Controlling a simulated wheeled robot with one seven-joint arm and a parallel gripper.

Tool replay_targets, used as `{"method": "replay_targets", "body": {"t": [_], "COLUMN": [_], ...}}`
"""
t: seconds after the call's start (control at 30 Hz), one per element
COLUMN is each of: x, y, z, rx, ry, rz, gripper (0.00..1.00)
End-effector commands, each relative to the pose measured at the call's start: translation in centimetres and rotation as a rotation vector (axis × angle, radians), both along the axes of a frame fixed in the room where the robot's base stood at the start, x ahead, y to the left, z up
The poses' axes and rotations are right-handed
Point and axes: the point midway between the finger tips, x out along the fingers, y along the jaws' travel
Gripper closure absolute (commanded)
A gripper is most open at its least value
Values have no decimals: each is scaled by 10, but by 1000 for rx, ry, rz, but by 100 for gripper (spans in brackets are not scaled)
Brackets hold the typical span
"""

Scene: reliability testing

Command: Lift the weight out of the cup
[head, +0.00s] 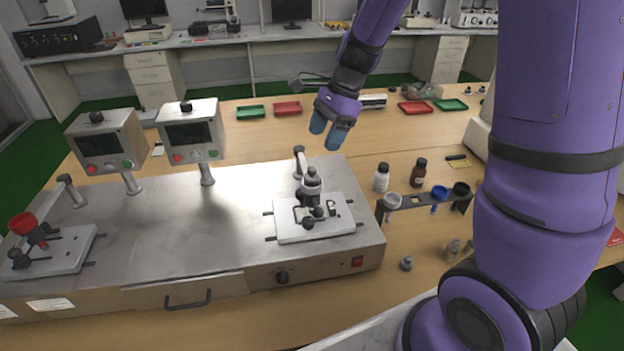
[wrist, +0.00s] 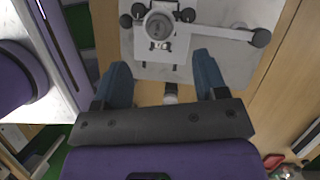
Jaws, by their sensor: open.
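My gripper (head: 328,129) is in the air above the far edge of the metal bench unit. Its two blue fingers are apart with nothing held between them; they also show in the wrist view (wrist: 160,66). A grey round weight (head: 312,177) appears to sit upright in the cup-like holder (head: 311,193) of the clamp fixture on the unit's right side. In the wrist view, the round weight top (wrist: 159,28) is beyond the fingertips, near the upper edge. The holder's inside is hidden, so I cannot tell how deep the weight sits.
Two display boxes (head: 191,131) stand on posts at left. A rack (head: 416,202) with small cups, a white bottle (head: 381,178) and a brown bottle (head: 419,172) stand right of the unit. A loose metal weight (head: 406,263) lies nearby. Red and green trays are behind.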

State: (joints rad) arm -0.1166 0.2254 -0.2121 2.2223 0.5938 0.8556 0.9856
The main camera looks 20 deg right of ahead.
Motion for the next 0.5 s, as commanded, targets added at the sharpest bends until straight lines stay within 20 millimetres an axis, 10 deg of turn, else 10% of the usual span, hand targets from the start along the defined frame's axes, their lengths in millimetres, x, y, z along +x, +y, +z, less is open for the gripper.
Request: {"method": "replay_targets", "body": {"t": [0.5], "x": [-3], "y": [20], "z": [-50], "rx": [-1], "ry": [1], "rz": [4], "gripper": [34]}}
